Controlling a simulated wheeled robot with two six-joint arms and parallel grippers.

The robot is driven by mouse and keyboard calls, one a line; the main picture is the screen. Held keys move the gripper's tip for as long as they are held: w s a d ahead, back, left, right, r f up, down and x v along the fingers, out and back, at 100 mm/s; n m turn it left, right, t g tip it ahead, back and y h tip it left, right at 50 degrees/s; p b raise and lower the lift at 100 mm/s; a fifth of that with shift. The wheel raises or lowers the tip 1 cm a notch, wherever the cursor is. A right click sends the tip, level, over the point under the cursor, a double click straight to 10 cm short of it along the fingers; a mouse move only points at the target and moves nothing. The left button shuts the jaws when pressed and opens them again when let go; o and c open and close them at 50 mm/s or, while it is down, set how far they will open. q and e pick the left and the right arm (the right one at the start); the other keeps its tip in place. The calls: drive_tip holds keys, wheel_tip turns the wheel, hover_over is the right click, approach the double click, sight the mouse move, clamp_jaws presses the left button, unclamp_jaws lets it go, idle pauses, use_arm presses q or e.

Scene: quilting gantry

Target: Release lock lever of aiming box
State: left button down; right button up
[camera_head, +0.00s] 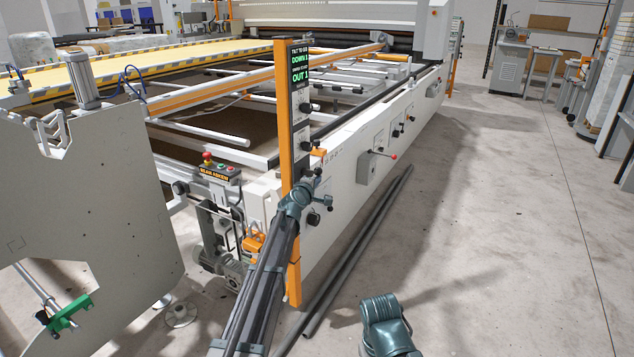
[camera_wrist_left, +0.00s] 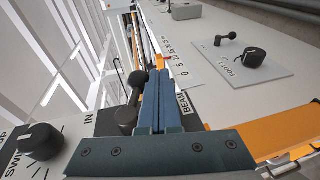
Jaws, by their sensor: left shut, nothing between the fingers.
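In the left wrist view a black ball-ended lever (camera_wrist_left: 128,112) stands on the dark panel, close to the left of my fingers. A black knob (camera_wrist_left: 40,141) marked SWING and IN sits further left. No readable label shows which one is the lock lever. My left gripper (camera_head: 318,184) is low beside the post. Its blue fingers (camera_wrist_left: 160,100) are shut and empty; contact with the lever cannot be told.
The white machine rail (camera_head: 350,150) runs back to the right, with a red-tipped lever (camera_head: 392,157) on its side. A light plate with a black knob (camera_wrist_left: 252,62) lies right of my fingers. Grey pipes (camera_head: 362,245) lie on the floor.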

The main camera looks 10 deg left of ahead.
use_arm(q)
drive_tip(key=shift+s, duration=0.1)
drive_tip(key=s+a+f+b, duration=0.1)
drive_tip(key=s+f+b, duration=0.7)
drive_tip(key=s, duration=0.2)
drive_tip(key=shift+s+f+b, duration=0.35)
drive_tip(key=shift+f+b, duration=0.05)
